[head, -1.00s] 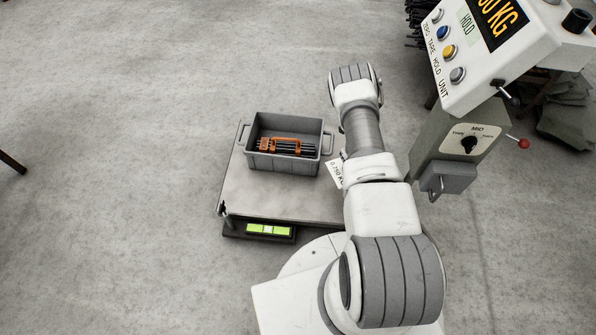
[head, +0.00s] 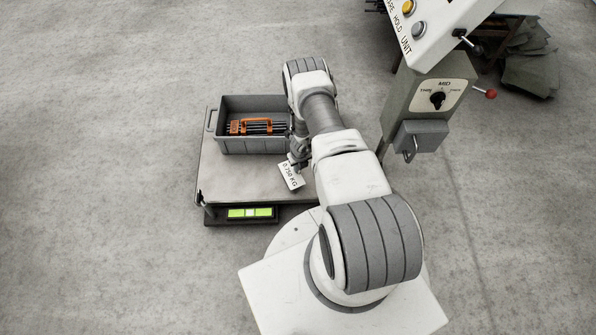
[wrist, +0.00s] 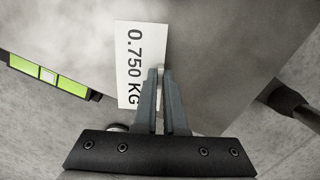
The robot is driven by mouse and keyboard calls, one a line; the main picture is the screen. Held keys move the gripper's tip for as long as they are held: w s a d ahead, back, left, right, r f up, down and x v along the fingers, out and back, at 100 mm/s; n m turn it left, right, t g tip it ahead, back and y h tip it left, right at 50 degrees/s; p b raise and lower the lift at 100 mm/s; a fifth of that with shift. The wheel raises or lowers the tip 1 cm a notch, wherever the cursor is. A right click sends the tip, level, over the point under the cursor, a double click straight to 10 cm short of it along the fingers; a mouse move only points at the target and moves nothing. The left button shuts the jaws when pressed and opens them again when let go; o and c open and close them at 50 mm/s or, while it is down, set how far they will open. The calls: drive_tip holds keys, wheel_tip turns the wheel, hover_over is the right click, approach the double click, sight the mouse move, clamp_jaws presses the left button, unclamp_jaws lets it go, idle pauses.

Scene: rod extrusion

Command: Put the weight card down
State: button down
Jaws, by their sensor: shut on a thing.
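The weight card (head: 291,176) is a small white card printed "0.750 KG". My gripper (head: 297,160) is shut on it, over the right part of the scale's platform; the arm partly hides the gripper in the head view. In the wrist view, the card (wrist: 129,62) sits at the fingertips of my gripper (wrist: 160,75), reaching out to the left and beyond them. The grey platform (head: 235,180) lies beneath the card. I cannot tell whether the card touches it.
A grey bin (head: 250,146) with an orange-clamped bundle of dark rods (head: 250,127) stands at the back of the platform. A green level strip (head: 250,212) is at the front edge. The control post (head: 430,105) stands right. The platform's front left is bare.

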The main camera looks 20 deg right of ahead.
drive_tip(key=shift+f+b, duration=0.75)
drive_tip(key=shift+f, duration=1)
drive_tip(key=shift+f, duration=0.15)
drive_tip(key=c, duration=1)
unclamp_jaws()
